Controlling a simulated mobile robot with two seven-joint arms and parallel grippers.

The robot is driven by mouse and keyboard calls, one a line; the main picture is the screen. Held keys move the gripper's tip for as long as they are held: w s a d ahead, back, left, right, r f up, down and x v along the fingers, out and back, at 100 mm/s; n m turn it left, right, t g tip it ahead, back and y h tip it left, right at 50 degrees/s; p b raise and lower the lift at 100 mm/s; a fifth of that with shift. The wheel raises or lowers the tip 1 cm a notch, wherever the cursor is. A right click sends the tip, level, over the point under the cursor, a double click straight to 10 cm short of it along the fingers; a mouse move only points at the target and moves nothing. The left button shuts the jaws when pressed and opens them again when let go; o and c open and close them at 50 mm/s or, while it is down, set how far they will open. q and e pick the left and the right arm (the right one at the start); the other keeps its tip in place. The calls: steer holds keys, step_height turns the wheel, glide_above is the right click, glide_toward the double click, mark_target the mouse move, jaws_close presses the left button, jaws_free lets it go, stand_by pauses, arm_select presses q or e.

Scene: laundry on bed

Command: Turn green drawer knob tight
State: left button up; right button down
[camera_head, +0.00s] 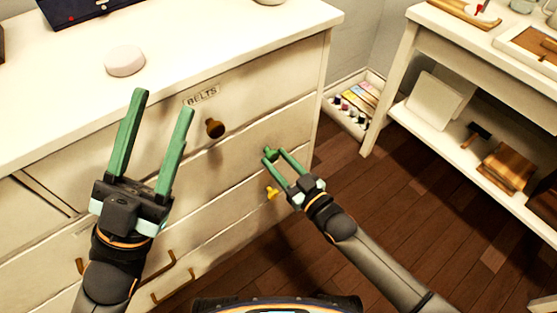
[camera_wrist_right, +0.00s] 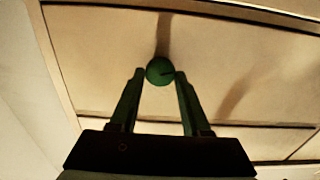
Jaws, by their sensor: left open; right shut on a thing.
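The green knob (camera_head: 270,153) sits on a drawer front at the right side of the white dresser. It also shows in the right wrist view (camera_wrist_right: 159,71), round, with a dark line on its face. My right gripper (camera_head: 273,158) is shut on the green knob, with one fingertip at each side of it. In the right wrist view the fingertips (camera_wrist_right: 158,76) flank the knob. My left gripper (camera_head: 164,100) is open and empty, in front of the dresser's upper left part, with its fingers pointing up in the picture.
A brown knob (camera_head: 214,128) is on the drawer under the BELTS label (camera_head: 202,95). A yellow knob (camera_head: 271,192) is below the green one. A white round object (camera_head: 125,61) lies on the dresser top (camera_head: 205,35). A shelf table (camera_head: 480,125) stands right, with wooden floor between.

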steer(key=shift+m, duration=0.4)
steer(key=shift+m+p, duration=0.4)
steer(key=shift+m, duration=0.2)
steer(key=shift+m+p, duration=0.3)
steer(key=shift+m, duration=0.9)
steer(key=m, duration=0.2)
steer(key=shift+m, duration=0.4)
steer(key=m, duration=0.2)
steer(key=shift+w+d+f+m, duration=0.1)
steer(key=shift+m, duration=0.3)
steer(key=m+b, duration=0.1)
steer(key=m, duration=0.4)
steer(key=shift+f, duration=0.15)
steer(key=m+b, duration=0.2)
steer(key=m, duration=0.3)
steer(key=shift+m+b, duration=0.35)
steer(key=shift+m, duration=0.45)
